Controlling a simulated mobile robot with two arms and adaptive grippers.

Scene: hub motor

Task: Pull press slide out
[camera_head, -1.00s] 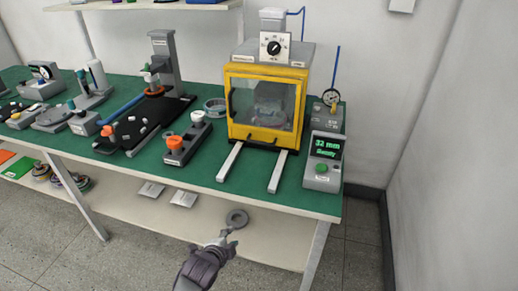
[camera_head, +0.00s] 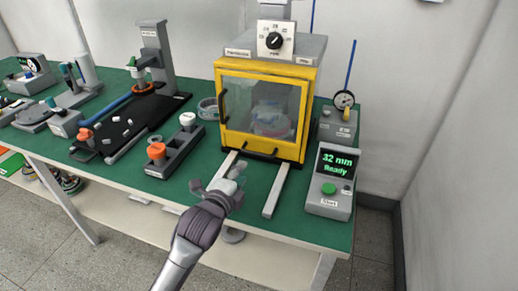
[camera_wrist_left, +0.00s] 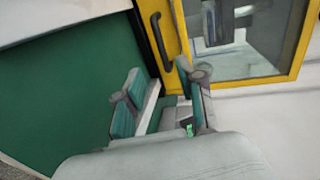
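The press (camera_head: 262,124) has a yellow-framed door with a window, shut. A dark handle (camera_head: 262,153) shows low at its front, and another handle (camera_head: 224,105) is at the door's left side; that side handle also shows in the wrist view (camera_wrist_left: 160,38). Two pale rails, left (camera_head: 227,163) and right (camera_head: 276,190), run out from the press over the green table. My left gripper (camera_head: 231,179) is in front of the press at the left rail. In the wrist view its fingers (camera_wrist_left: 162,103) are apart and nothing is held. My right gripper is out of view.
A control box (camera_head: 332,183) reads "32 mm Ready" and stands right of the rails. A stand with orange and white knobs (camera_head: 174,148) is left of the gripper. The table (camera_head: 245,225) is clear at its front edge. A gauge box (camera_head: 340,124) is behind the control box.

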